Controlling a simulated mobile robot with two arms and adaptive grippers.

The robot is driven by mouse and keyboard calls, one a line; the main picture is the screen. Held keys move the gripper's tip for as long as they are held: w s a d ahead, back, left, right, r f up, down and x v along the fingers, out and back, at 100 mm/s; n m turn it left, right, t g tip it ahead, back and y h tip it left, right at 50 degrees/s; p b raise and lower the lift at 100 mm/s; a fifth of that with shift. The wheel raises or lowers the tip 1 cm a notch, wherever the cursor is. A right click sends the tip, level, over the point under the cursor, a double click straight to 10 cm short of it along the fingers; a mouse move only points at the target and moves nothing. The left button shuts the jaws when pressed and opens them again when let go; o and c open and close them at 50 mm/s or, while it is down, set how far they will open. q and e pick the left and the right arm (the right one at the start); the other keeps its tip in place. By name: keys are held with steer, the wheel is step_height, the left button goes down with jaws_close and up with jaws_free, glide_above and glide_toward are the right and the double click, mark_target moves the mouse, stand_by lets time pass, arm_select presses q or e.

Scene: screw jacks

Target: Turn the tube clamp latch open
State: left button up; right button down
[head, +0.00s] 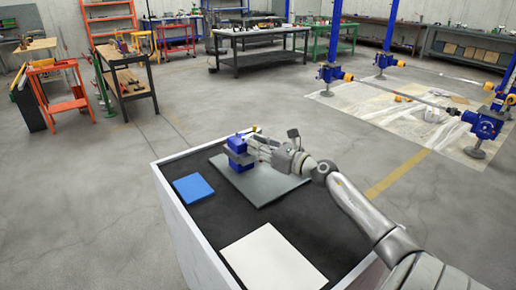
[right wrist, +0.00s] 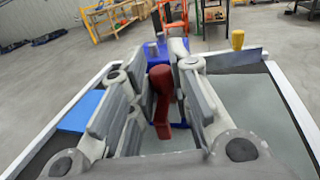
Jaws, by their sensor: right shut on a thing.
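The blue tube clamp (head: 237,146) stands at the far edge of a grey plate on the bench. In the right wrist view the clamp's blue body (right wrist: 156,52) is just beyond my fingers. Its red latch (right wrist: 162,92) hangs down between the fingers. My right gripper (head: 256,147) reaches the clamp from the right, and in the right wrist view the gripper (right wrist: 150,72) is shut on the red latch. The exact contact is partly hidden by the fingers. In the head view the latch is hidden by my gripper. My left gripper is not in view.
The grey plate (head: 263,184) lies on a black bench top with a raised white rim (head: 176,208). A blue square (head: 193,188) lies left of the plate, a white panel (head: 273,258) in front. A small yellow piece (right wrist: 238,40) stands near the far rim.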

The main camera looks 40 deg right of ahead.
steer(key=c, duration=1.3)
jaws_free()
steer(key=shift+c, duration=0.2)
steer(key=shift+s, duration=0.1)
steer(key=s+d, duration=0.2)
steer(key=s, duration=0.9)
steer(key=shift+s, duration=0.35)
